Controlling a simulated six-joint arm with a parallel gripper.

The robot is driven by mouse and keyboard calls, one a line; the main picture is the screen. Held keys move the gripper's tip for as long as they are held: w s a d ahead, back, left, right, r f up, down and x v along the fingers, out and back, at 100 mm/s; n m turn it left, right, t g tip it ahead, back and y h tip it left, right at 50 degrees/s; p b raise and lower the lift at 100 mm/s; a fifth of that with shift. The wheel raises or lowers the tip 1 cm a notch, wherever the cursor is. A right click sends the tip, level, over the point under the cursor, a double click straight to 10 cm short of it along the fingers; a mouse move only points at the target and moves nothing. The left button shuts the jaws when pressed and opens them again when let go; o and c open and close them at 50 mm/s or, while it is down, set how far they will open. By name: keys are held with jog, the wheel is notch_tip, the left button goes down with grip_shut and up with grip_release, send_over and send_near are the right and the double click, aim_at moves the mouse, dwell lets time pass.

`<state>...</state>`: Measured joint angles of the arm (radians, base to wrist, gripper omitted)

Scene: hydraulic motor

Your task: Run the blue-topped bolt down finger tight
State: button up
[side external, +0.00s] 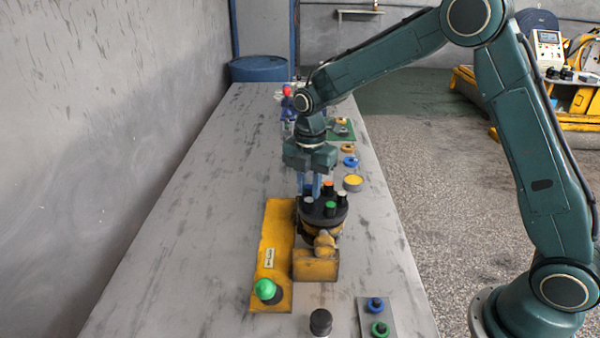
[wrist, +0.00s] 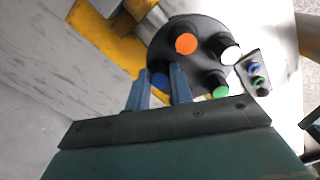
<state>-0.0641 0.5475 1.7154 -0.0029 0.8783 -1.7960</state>
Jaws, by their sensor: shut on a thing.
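The hydraulic motor has a round black top (wrist: 203,67) carrying several black bolts with coloured tops. My gripper (wrist: 161,78) points down at this top, and its two blue-grey fingers are shut on the blue-topped bolt (wrist: 160,80), which shows between them. The fingers partly hide that bolt, and I cannot tell how deep it sits. In the side view my gripper (side external: 312,187) is low over the far left edge of the motor. The orange-topped bolt (wrist: 186,44), white-topped bolt (wrist: 229,53) and green-topped bolt (wrist: 219,90) stand around the same top.
The motor sits on a yellow block (side external: 315,265) beside a yellow plate (side external: 272,235) with a green button (side external: 265,289). A black knob (side external: 320,322) and a small plate with coloured pieces (side external: 377,316) are nearer. A yellow-topped cup (side external: 352,183) stands right. The table's left is clear.

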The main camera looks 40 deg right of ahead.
aim_at(309, 187)
jog(key=shift+m, duration=0.8)
jog(key=o, duration=0.5)
jog(key=shift+r, duration=0.15)
jog(key=shift+r, duration=3.85)
jog(key=shift+r, duration=0.1)
